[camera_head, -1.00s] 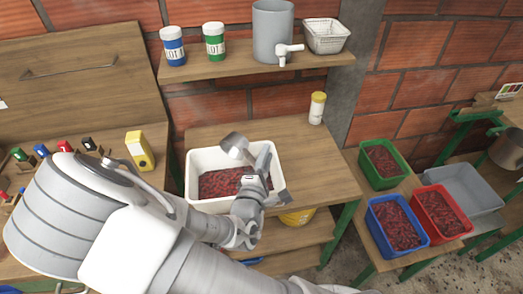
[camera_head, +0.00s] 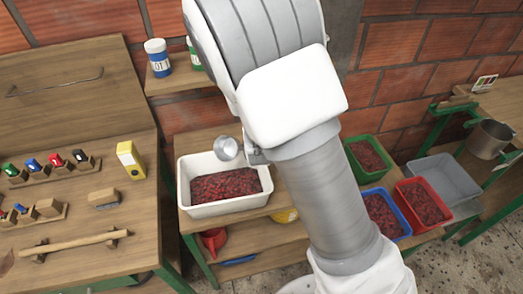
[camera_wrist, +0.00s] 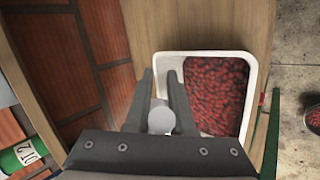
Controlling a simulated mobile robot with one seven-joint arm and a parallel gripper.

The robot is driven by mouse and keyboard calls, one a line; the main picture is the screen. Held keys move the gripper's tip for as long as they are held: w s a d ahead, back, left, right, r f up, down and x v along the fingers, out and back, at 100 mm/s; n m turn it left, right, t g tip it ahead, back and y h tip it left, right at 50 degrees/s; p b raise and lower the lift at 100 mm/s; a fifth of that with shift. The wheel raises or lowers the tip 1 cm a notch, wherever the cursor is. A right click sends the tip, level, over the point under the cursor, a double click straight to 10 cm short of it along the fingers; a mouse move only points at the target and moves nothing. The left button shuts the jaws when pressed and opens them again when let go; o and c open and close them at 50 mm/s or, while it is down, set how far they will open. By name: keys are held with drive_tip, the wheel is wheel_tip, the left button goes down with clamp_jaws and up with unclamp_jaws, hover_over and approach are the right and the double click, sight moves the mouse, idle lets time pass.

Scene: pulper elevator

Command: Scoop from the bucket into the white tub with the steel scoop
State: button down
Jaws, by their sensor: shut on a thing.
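The white tub (camera_head: 226,208) stands on the wooden table and holds dark red berries. It also shows in the wrist view (camera_wrist: 250,58). The steel scoop (camera_head: 228,148) is above the tub's back rim, its round end towards the camera. In the wrist view its round grey part (camera_wrist: 161,120) shows between the fingers. My gripper (camera_wrist: 161,78) is shut on the scoop; in the head view it is mostly hidden behind my arm. Whether the scoop holds berries cannot be told.
Blue (camera_head: 381,214), red (camera_head: 447,219) and green (camera_head: 368,178) berry crates stand at the right, near a grey crate (camera_head: 444,177) and a steel pot (camera_head: 490,139). A shelf with jars (camera_head: 160,58) is above. A red funnel-like thing (camera_head: 213,240) lies below the tub.

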wheel_tip(320, 180, down, 6)
drive_tip(key=w+d+m+g+y+b, duration=0.1)
drive_tip(key=g+y, duration=0.3)
drive_tip(key=g, duration=0.5)
drive_tip(key=shift+w+d+r+m, duration=0.2)
drive_tip(key=shift+w+m, duration=0.1)
drive_tip(key=shift+w, duration=0.5)
